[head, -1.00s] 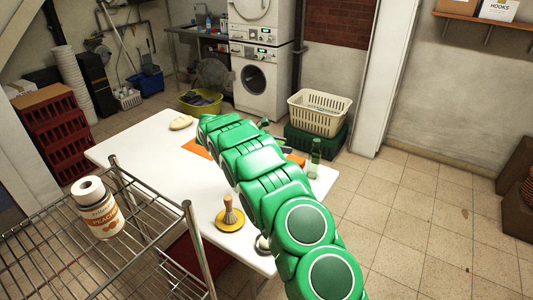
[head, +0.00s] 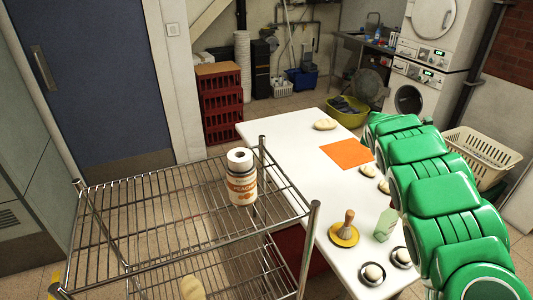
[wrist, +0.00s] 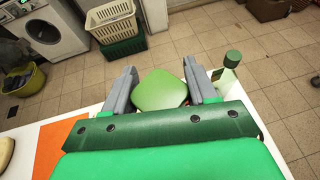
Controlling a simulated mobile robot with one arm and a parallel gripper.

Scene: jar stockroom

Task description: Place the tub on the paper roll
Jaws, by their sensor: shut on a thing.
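In the wrist view my gripper (wrist: 160,70) is shut on a green, rounded-square thing, which looks like the tub (wrist: 160,92). Only its flat green face shows. The head view hides my fingers and the tub behind my green arm, over the right side of the white table. The paper roll (head: 239,157), white with a dark hole in its top, stands upright on the upper wire shelf at left. Below it is a white and orange printed part (head: 242,188); I cannot tell whether this is a separate jar. The tub is well apart from the roll.
The wire rack (head: 150,205) is otherwise bare on top, with posts rising at its corners. The white table (head: 285,135) bears an orange sheet (head: 345,154), a wooden brush (head: 346,228), a pale green bottle (head: 385,225) and several pale lumps. A crate (head: 481,155) stands behind.

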